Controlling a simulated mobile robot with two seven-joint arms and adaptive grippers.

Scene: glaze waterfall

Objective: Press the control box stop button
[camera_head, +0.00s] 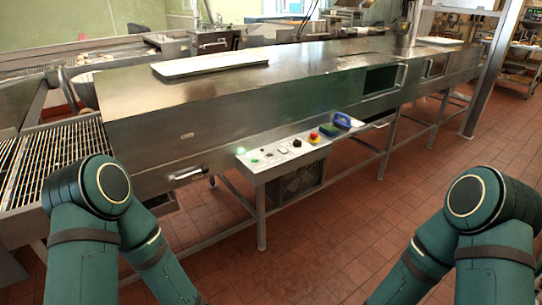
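I cannot read any labels, so which one is the stop button is not certain. My two green arms come in from the lower left and lower right, both apart from the box. Neither gripper shows in the view.
The steel machine (200,110) runs across the scene, with a wire conveyor (50,155) at left. A blue-handled object (347,121) and a green block (328,130) lie by the panel's right end. The red tiled floor (350,235) in front is clear.

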